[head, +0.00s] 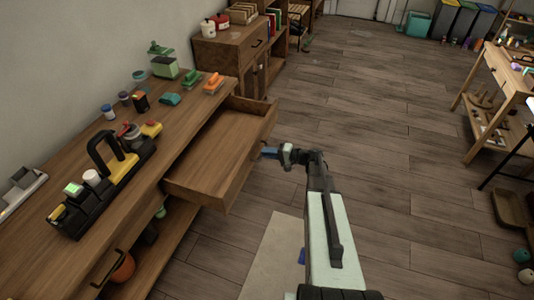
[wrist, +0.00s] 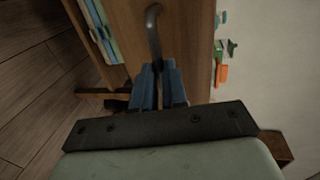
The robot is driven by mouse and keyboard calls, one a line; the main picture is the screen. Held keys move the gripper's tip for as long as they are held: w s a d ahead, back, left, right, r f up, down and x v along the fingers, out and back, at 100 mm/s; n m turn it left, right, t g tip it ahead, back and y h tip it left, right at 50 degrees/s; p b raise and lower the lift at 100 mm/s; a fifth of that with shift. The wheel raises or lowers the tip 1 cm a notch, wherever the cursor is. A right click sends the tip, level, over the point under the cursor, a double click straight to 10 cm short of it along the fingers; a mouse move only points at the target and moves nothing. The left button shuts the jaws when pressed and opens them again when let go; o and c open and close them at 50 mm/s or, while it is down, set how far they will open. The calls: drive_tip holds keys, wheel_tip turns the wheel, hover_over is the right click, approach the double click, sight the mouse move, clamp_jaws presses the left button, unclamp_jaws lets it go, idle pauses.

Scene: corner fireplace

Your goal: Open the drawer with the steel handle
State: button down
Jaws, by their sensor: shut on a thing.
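The wooden drawer (head: 214,150) stands well out from the long workbench in the head view, and its bare inside shows. Its brown front (wrist: 190,40) fills the middle of the wrist view. The grey metal handle (wrist: 153,28) is a curved bar on that front; its lower part runs between my fingers. My gripper (head: 267,152) is at the outer face of the drawer front in the head view. In the wrist view my gripper's blue fingers (wrist: 158,72) are shut on the handle. The handle is hidden behind the drawer front in the head view.
The workbench top (head: 180,130) carries a black and yellow tool caddy (head: 105,185), small jars and coloured blocks. A cabinet (head: 235,50) stands beyond the drawer. Wooden floor (head: 370,110) is clear to the right. A table (head: 505,75) stands at the far right.

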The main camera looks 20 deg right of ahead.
drive_tip(key=c, duration=1.2)
unclamp_jaws()
drive_tip(key=shift+o, duration=0.2)
drive_tip(key=v, duration=1.3)
drive_tip(key=shift+s+d, duration=0.25)
